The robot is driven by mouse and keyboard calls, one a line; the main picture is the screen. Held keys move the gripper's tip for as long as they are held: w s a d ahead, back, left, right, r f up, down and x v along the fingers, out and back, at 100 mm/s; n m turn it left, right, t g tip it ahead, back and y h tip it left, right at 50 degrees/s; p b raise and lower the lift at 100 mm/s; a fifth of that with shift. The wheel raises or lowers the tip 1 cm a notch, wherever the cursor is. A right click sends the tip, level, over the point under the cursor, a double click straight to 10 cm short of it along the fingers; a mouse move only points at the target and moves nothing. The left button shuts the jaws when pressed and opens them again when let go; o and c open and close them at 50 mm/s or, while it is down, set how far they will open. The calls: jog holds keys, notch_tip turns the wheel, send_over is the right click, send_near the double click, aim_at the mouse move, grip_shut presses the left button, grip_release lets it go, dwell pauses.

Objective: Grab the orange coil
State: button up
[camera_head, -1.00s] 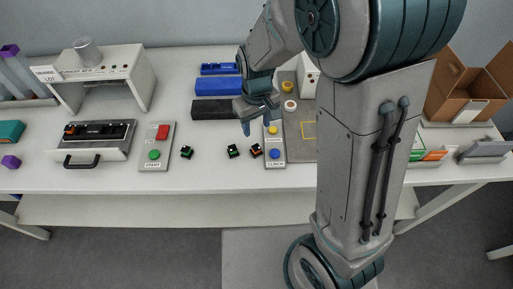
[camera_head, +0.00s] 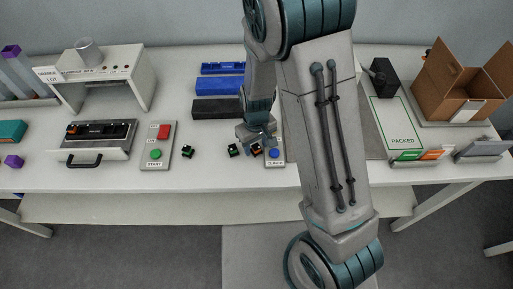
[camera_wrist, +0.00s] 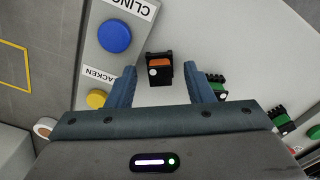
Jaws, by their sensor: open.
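The orange coil (camera_wrist: 160,68) is a small black part with an orange winding and a white round spot. In the wrist view it lies on the white table ahead of my open gripper (camera_wrist: 164,80), between the lines of the two fingers. Nothing is held. In the head view the orange coil (camera_head: 257,149) sits just left of the button panel, partly hidden by my gripper (camera_head: 258,141), which is low over it. Whether the fingers touch it cannot be told.
Two green coils (camera_head: 234,150) (camera_head: 188,151) lie to the left. The panel with a blue button (camera_wrist: 114,36) and a yellow button (camera_wrist: 97,98) stands close beside the orange coil. A START panel (camera_head: 158,146) is farther left. Blue bins (camera_head: 220,85) are behind.

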grip_shut()
dwell(0.3)
